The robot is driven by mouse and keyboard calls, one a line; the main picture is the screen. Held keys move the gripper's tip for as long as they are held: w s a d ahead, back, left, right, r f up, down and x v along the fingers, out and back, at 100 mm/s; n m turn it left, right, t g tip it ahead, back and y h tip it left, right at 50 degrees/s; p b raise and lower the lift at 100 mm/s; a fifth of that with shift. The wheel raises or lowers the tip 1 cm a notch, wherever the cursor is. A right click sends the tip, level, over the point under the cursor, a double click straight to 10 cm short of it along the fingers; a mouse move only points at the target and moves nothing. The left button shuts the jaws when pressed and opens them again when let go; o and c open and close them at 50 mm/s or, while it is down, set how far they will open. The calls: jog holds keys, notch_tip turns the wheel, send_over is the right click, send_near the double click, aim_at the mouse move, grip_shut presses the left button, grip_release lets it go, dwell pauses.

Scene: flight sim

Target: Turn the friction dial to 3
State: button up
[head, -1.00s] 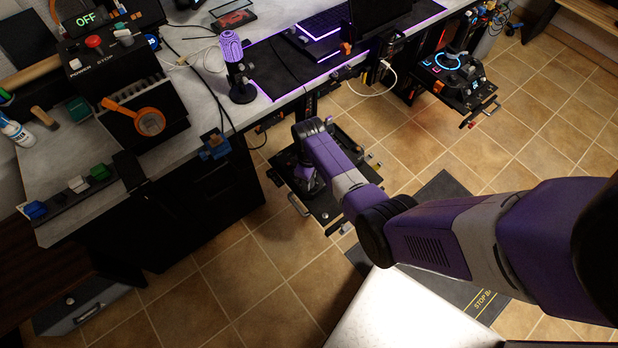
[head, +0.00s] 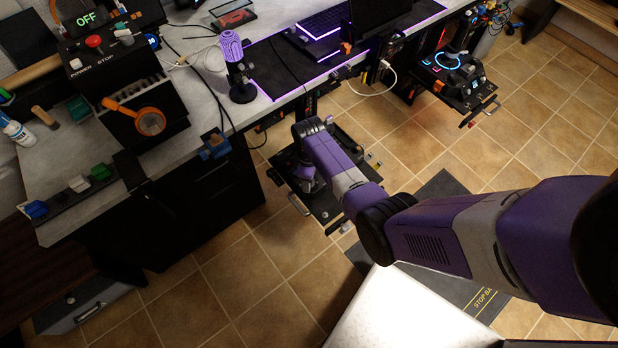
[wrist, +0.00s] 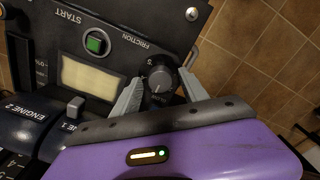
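The friction dial (wrist: 159,82) is a round dark knob with a white pointer line, on a black panel (wrist: 115,22) under the printed word FRICTION, in the wrist view. A digit that looks like 5 shows at its upper left; the other scale marks are too small or hidden to read. My gripper (wrist: 161,78) has its two grey fingers apart, one on each side of the dial. I cannot tell whether either finger touches it. In the head view, my arm hides the dial and most of the gripper over the low panel (head: 325,205).
A lit green START button (wrist: 95,43), a pale blank plate (wrist: 88,78) and ENGINE switches (wrist: 75,106) lie left of the dial. A metal handle (wrist: 195,54) is close on the right. The desk (head: 200,90) stands beside the panel; tiled floor is open to the right.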

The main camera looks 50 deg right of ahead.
jog(key=shift+r, duration=0.1)
notch_tip(320, 180, up, 8)
jog(key=shift+f+p, duration=0.15)
jog(key=shift+p, duration=0.4)
dwell(0.6)
jog(key=s+a+f+m+t+h, duration=0.1)
jog(key=s+a+f+t+h, duration=0.2)
jog(key=s+a, duration=0.35)
jog(key=s+a+r+t, duration=0.3)
jog(key=s+a+t, duration=0.15)
jog(key=s, duration=0.25)
jog(key=s+a+r+m+t+y, duration=0.1)
jog(key=s+a+r+t, duration=0.1)
jog(key=r, duration=0.8)
jog(key=s+a+r+m+t+y, duration=0.1)
jog(key=s+a+r+t, duration=0.2)
jog(key=s+r, duration=0.3)
jog(key=s+a+r+m+t+y, duration=0.1)
jog(key=s+a+r+t, duration=0.1)
jog(key=r, duration=1.2)
jog(key=s+a, duration=0.1)
jog(key=a, duration=0.1)
jog(key=shift+s+a+r, duration=0.3)
jog(key=shift+s+r, duration=0.1)
